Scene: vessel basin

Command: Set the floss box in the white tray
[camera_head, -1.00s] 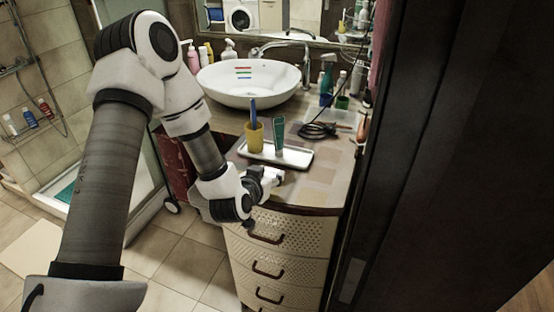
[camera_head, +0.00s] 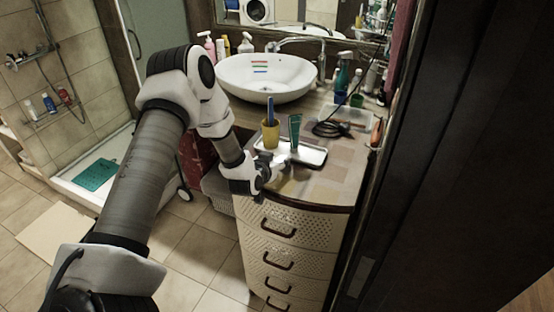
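The white tray (camera_head: 315,158) lies on the counter in front of the basin. A yellow cup (camera_head: 271,137) with a blue toothbrush (camera_head: 270,108) and an upright green tube (camera_head: 294,132) stand at it. My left gripper (camera_head: 277,164) is low over the counter, at the tray's near left edge. A small pale shape shows at its fingertips; I cannot tell whether it is the floss box or part of the finger. The finger gap is too small to read. My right gripper is not in view.
A white basin (camera_head: 265,80) stands behind the tray. A dark coiled cable (camera_head: 332,128) lies to the tray's right, with bottles and cups behind. The patterned counter (camera_head: 325,185) right of my gripper is clear. A dark panel (camera_head: 465,160) fills the right.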

